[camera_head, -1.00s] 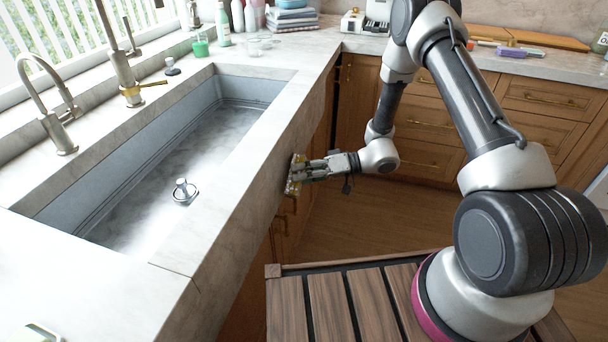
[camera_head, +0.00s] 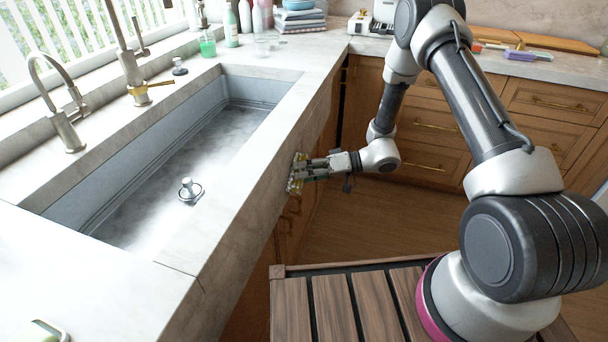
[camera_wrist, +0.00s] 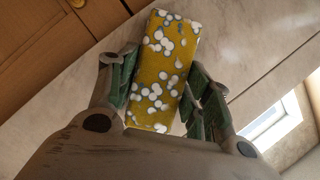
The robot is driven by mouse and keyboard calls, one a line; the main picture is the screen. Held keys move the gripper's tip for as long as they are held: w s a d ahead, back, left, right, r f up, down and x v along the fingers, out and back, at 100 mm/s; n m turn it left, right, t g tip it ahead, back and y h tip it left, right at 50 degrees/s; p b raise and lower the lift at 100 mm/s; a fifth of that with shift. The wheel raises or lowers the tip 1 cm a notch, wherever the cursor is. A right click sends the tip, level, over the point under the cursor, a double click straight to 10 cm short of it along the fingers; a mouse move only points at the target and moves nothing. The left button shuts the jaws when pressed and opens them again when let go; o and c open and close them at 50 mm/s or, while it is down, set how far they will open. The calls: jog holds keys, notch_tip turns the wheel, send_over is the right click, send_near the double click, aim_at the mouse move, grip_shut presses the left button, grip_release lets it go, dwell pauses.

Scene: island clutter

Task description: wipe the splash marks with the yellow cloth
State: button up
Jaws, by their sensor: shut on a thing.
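My gripper (camera_head: 318,168) is shut on the yellow cloth (camera_head: 295,174), just beside the marble front face of the sink counter and below its top edge. In the wrist view the cloth (camera_wrist: 158,82), yellow with white flower-like spots, stands as a flat strip between the two fingers of my gripper (camera_wrist: 162,88). Pale marble lies behind it; I cannot tell whether the cloth touches it. I can make out no clear splash marks. Grey patches show on the sink floor, but I cannot tell if they are marks or reflections.
The sink (camera_head: 150,185) has a drain plug (camera_head: 188,188) and brass-toned taps (camera_head: 66,125) behind it. A green cup (camera_head: 208,47), bottles (camera_head: 231,28) and stacked cloths (camera_head: 297,22) stand at the far end. The front counter strip is bare. Wooden drawers (camera_head: 437,125) stand beyond open floor.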

aim_at(302, 148)
jog(key=shift+w+d, duration=1.9)
jog(key=shift+w, duration=2.9)
jog(key=shift+s+a, duration=0.75)
jog(key=shift+s, duration=0.95)
jog(key=shift+s+a, duration=0.7)
jog(key=shift+s, duration=1.05)
jog(key=shift+s+a, duration=0.75)
jog(key=shift+s, duration=0.95)
jog(key=shift+r, duration=1.4)
jog(key=shift+w+d, duration=0.45)
jog(key=shift+w, duration=0.4)
jog(key=shift+w+d, duration=0.4)
jog(key=shift+w, duration=0.45)
jog(key=shift+w+d+f, duration=0.1)
jog(key=shift+w+d, duration=0.35)
jog(key=shift+w, duration=0.7)
jog(key=shift+w+d+r, duration=0.1)
jog(key=shift+w+d, duration=0.35)
jog(key=shift+w, duration=0.75)
jog(key=shift+w+d+f, duration=0.1)
jog(key=shift+w+d, duration=0.35)
jog(key=shift+w, duration=0.7)
jog(key=s+a, duration=0.2)
jog(key=s, duration=0.5)
jog(key=shift+a, duration=0.35)
jog(key=shift+s+a, duration=0.4)
jog(key=shift+s, duration=0.5)
jog(key=shift+s+a, duration=0.4)
jog(key=shift+s, duration=0.45)
